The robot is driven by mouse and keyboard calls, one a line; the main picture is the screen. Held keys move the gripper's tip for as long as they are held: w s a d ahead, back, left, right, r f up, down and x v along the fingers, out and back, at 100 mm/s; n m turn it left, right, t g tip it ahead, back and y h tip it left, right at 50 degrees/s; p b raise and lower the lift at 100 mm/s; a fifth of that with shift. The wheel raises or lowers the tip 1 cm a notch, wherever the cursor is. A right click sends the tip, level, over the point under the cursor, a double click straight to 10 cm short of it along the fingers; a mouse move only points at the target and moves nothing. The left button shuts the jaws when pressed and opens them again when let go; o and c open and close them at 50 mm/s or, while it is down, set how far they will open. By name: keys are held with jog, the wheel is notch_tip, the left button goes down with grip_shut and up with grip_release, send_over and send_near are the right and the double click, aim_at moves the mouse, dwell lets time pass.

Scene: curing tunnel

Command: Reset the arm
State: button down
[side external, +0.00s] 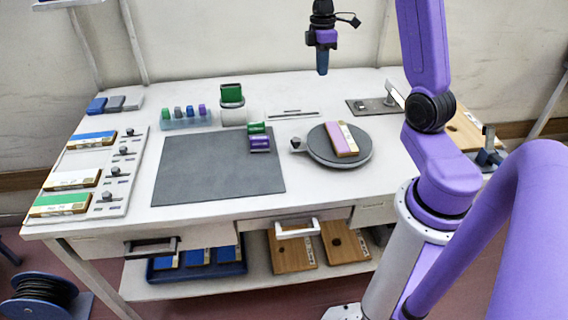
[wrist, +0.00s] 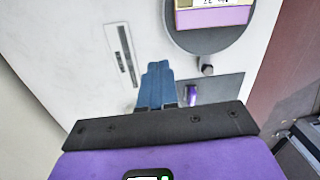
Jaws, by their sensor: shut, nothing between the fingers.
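My gripper (side external: 322,66) is raised above the back of the white table (side external: 225,95), with its blue fingers pointing down. In the wrist view my gripper (wrist: 157,88) shows its blue fingers shut together and empty. Below it in that view are the table top, a slotted strip (wrist: 127,55) and part of the round turntable (wrist: 215,38). The fingers touch nothing.
The turntable (side external: 323,156) bears a purple-and-white block (side external: 341,140). Open air surrounds my gripper.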

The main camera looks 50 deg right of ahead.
jog(key=s+a+r+n, duration=0.1)
jog(key=s+a, duration=0.2)
jog(key=a, duration=0.7)
jog(key=s+a+r, duration=0.1)
jog(key=s+a, duration=0.2)
jog(key=a, duration=0.8)
jog(key=s+a, duration=0.4)
jog(key=s, duration=0.5)
jog(key=s+a+f+n+t, duration=0.1)
jog(key=s+a, duration=0.3)
jog(key=s, duration=0.6)
jog(key=shift+f+n, duration=0.25)
jog(key=shift+n, duration=0.05)
